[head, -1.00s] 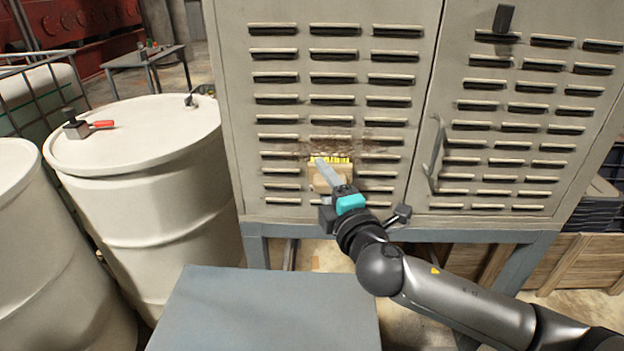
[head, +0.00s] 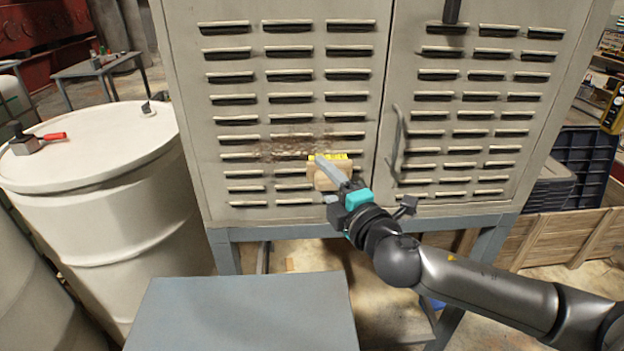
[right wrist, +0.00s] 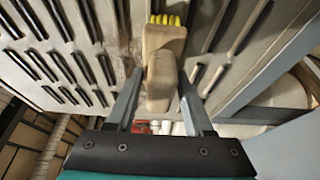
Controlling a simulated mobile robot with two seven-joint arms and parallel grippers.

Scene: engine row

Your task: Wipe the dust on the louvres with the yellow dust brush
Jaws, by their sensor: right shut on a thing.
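The yellow dust brush (head: 324,176) has a wooden body and yellow bristles. My right gripper (head: 330,172) is shut on it, and its bristles are at the louvres (head: 290,155) on the lower part of the left cabinet door. Brown dust (head: 285,148) lies on the louvres to the left of and above the bristles. In the right wrist view the brush (right wrist: 163,70) sits between the two fingers of my right gripper (right wrist: 160,90), with its bristles toward the louvred panel. I cannot tell whether the bristles touch the panel. My left gripper is not in view.
The grey cabinet stands on a blue-grey frame (head: 380,222). A door handle (head: 398,145) sticks out right of the brush. A blue-grey table top (head: 245,310) is in front. A white drum (head: 110,205) stands at the left, and wooden crates (head: 570,235) at the right.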

